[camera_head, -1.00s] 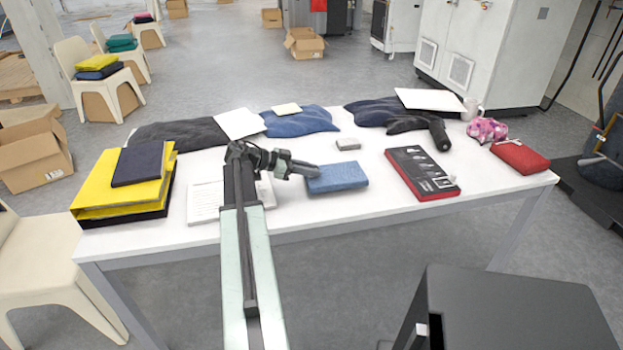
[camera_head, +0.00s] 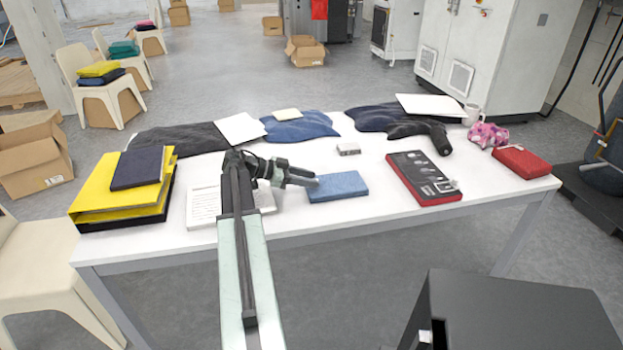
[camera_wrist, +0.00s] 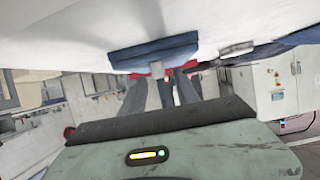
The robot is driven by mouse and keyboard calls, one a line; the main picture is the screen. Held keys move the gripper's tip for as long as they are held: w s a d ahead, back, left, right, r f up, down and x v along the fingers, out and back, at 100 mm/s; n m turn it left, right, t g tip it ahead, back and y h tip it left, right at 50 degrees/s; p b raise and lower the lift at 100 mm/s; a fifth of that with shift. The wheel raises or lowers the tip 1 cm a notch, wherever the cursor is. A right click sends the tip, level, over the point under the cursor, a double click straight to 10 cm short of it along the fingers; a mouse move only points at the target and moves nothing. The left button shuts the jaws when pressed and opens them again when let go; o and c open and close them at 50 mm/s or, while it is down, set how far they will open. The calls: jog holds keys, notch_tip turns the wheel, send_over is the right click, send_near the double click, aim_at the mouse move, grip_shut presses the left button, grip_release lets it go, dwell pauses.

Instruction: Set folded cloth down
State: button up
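The blue folded cloth (camera_head: 338,187) lies flat on the white table near its front edge, right of my gripper. My gripper (camera_head: 314,178) is at the cloth's left end, with its two fingers parted and nothing held between them. In the wrist view, the cloth (camera_wrist: 152,52) shows as a dark blue slab against the white tabletop, and the parted fingers (camera_wrist: 172,88) point toward it. A small gap seems to separate the fingertips from the cloth, but exact contact is hard to tell.
The table (camera_head: 300,214) also bears a yellow folded stack (camera_head: 92,197) at left, a paper (camera_head: 203,205) under my arm, a small grey block (camera_head: 348,148), and a black-and-red box (camera_head: 422,178) at right. Dark and blue garments lie along the back. Bare tabletop lies between cloth and box.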

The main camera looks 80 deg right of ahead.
jog(key=p+v, duration=0.3)
jog(key=v, duration=0.8)
jog(key=shift+p, duration=0.3)
